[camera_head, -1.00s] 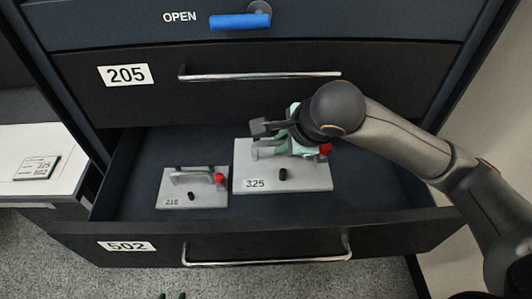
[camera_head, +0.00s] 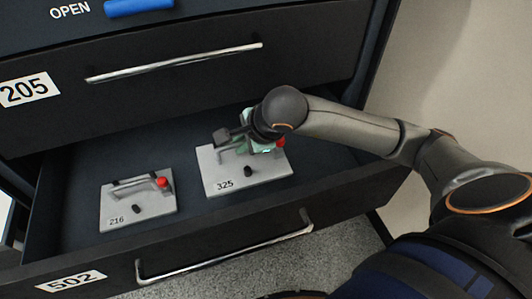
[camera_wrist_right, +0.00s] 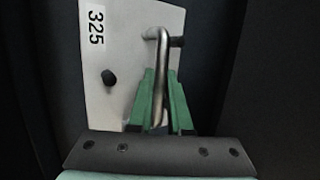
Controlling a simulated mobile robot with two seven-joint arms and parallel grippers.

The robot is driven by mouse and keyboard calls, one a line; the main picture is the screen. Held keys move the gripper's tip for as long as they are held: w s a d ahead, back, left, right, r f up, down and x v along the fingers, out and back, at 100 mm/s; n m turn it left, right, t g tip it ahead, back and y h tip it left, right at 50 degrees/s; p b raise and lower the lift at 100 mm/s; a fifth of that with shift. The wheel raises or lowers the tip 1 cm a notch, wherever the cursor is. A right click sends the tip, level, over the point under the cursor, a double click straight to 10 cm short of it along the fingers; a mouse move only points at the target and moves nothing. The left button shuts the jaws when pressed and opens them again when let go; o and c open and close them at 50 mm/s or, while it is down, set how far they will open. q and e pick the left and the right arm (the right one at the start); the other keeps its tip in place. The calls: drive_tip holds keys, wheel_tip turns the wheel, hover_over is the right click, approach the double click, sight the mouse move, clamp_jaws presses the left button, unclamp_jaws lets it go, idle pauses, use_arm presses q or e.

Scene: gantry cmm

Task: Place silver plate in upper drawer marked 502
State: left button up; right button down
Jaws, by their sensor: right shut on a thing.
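The silver plate marked 325 (camera_head: 222,180) lies in the open drawer marked 502 (camera_head: 225,255), towards its right part. It has a metal handle, a black knob and a red knob. My right gripper (camera_head: 240,145) is at the plate's handle, reaching in from the right. In the right wrist view the green fingers (camera_wrist_right: 162,105) are shut on the bent metal handle (camera_wrist_right: 162,60), with the 325 label at the plate's upper left. My arm hides part of the plate's back edge. My left gripper is not in view.
A smaller silver plate marked 216 (camera_head: 140,205) lies left of the 325 plate in the same drawer, with a gap between them. The drawer marked 205 (camera_head: 190,85) above is closed. A blue handle (camera_head: 138,7) beside OPEN is at the top.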

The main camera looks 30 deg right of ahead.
sight(272, 153)
drive_tip(key=d, duration=0.1)
drive_tip(key=d+f, duration=0.1)
drive_tip(key=d, duration=0.2)
drive_tip(key=shift+w+f, duration=0.35)
drive_tip(key=d+f+b, duration=0.2)
drive_tip(key=d+f, duration=0.1)
drive_tip(key=d+f+b, duration=0.1)
drive_tip(key=f, duration=0.1)
drive_tip(key=shift+w+d, duration=0.2)
drive_tip(key=shift+w, duration=0.2)
drive_tip(key=f+b, duration=0.1)
drive_tip(key=f, duration=0.3)
drive_tip(key=shift+d+b, duration=0.35)
drive_tip(key=shift+d, duration=0.05)
drive_tip(key=c, duration=1.3)
unclamp_jaws()
drive_tip(key=shift+f, duration=0.1)
drive_tip(key=o, duration=0.5)
drive_tip(key=shift+c, duration=0.2)
drive_tip(key=shift+s, duration=0.1)
